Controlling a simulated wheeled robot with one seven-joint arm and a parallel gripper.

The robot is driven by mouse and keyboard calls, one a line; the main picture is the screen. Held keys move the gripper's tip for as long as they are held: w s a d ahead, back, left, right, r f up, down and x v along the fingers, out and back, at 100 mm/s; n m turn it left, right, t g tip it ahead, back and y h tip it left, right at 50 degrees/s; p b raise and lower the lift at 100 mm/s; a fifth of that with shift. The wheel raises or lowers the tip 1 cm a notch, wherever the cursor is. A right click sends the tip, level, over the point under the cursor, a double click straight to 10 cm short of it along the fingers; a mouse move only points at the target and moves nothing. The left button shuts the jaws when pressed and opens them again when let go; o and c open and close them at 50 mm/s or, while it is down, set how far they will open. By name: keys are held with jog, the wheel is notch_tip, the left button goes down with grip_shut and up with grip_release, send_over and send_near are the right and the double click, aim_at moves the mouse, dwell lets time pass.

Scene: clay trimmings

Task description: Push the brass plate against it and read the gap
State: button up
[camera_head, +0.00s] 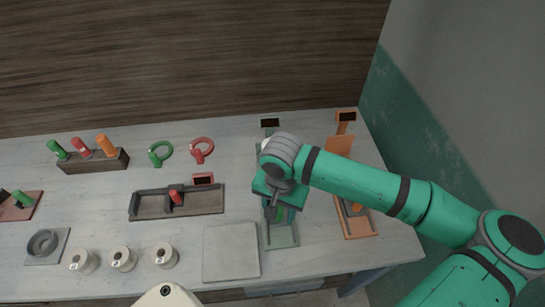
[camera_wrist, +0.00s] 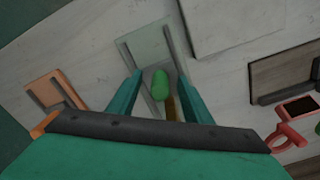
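My gripper (camera_head: 281,212) is over the pale green railed stand on the table's right side. In the wrist view its two teal fingers (camera_wrist: 160,100) are apart, one on each side of a green rounded piece (camera_wrist: 160,84). I cannot tell whether they touch it. A narrow brownish strip (camera_wrist: 172,108) extends from the green piece towards my palm. I cannot tell whether this strip is the brass plate. The pale green stand (camera_head: 283,237) has a small dark display (camera_head: 270,122) at its back. My gripper hides the stand's middle, and no reading is legible.
An orange railed stand (camera_head: 357,229) with its own display (camera_head: 346,116) is close on the right. A grey square slab (camera_head: 231,251) lies left of the green stand. A dark tray (camera_head: 150,204) holding a red-handled piece (camera_head: 177,197) is further left. White rolls (camera_head: 123,259) stand at the front.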

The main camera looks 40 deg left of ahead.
grip_shut()
jog(key=shift+w+a, duration=1.05)
jog(key=shift+a, duration=0.2)
jog(key=shift+w+a, duration=1.05)
jog(key=shift+a, duration=0.15)
jog(key=shift+w+a, duration=0.35)
dwell(1.0)
dwell(0.4)
jog(key=o, duration=1)
grip_release()
jog(key=shift+s, duration=0.1)
